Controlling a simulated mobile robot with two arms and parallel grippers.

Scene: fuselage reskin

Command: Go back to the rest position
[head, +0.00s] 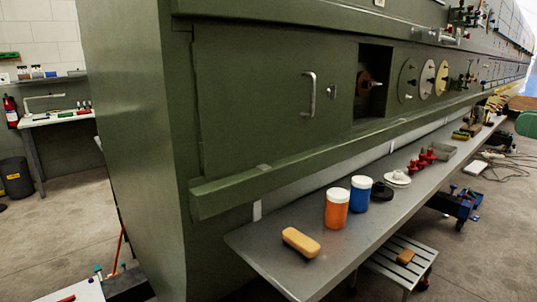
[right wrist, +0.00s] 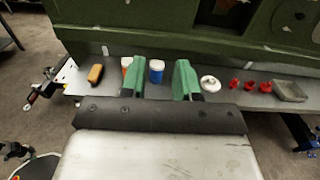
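My right gripper (right wrist: 159,80) shows in the right wrist view as two green fingers set wide apart on a dark bar. Nothing is held between them; the blue jar (right wrist: 156,71) and orange jar (right wrist: 127,64) appear beyond, on the bench. I cannot make out either gripper in the head view. My left gripper is not clearly seen in any view. In the head view the large green fuselage (head: 270,100) fills the middle, with a grey bench (head: 285,270) along its lower side.
On the bench stand a tan block (head: 301,242), an orange jar (head: 337,208), a blue jar (head: 360,194), a white disc (head: 397,178), red pieces (head: 424,161) and a grey tray (head: 442,150). A step stool (head: 400,262) stands beside the bench. Open floor (head: 480,230) lies at right.

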